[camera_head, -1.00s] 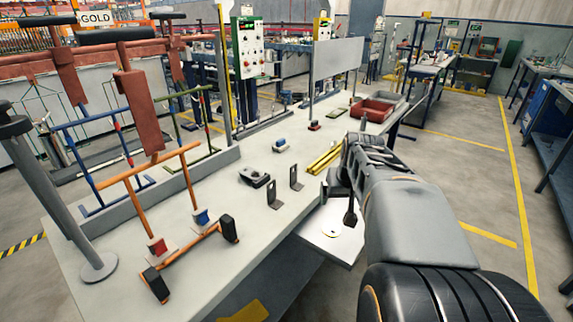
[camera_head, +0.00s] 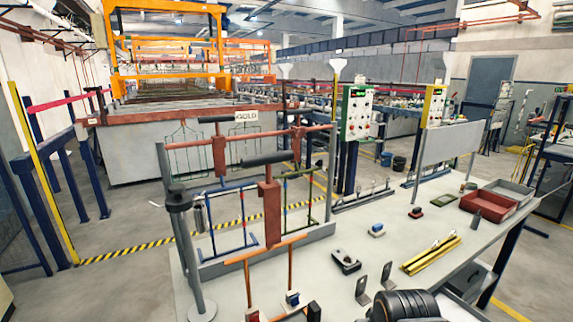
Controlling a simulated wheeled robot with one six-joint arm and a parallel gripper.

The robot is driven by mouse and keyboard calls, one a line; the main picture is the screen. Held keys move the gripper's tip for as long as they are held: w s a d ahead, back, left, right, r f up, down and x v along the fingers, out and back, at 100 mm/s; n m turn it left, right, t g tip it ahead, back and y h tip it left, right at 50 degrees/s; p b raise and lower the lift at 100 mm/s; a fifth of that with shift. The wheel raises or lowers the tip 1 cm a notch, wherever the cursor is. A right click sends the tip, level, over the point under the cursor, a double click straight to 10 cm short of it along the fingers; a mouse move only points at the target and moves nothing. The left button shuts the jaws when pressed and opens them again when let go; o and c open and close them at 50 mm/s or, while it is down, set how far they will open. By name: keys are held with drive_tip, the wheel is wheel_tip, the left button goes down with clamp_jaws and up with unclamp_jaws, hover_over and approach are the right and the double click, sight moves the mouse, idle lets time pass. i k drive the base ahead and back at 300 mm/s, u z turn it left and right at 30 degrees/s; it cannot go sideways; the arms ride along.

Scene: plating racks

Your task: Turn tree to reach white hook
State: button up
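The tree is a rack stand at the left end of the bench, with a reddish crossbar (camera_head: 250,138), brown upright blocks (camera_head: 270,213) and black handles (camera_head: 270,158). An orange rack (camera_head: 262,250) hangs at its front. A blue rack (camera_head: 218,190) and a green rack (camera_head: 300,173) hang behind. A grey post (camera_head: 187,255) stands at its left. My gripper is out of view; only a black ribbed part of my arm shows at the bottom edge.
The grey bench (camera_head: 320,270) holds a black clamp block (camera_head: 345,261), dark angle brackets (camera_head: 362,290), yellow bars (camera_head: 431,254) and a red tray (camera_head: 489,207). A GOLD sign (camera_head: 246,117) stands behind the tree. Open floor (camera_head: 120,285) lies left of the bench.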

sight(180, 202)
drive_tip(key=u, duration=1.35)
drive_tip(key=k, duration=0.5)
drive_tip(key=z, duration=0.3)
drive_tip(key=i, duration=0.6)
drive_tip(key=u, duration=0.2)
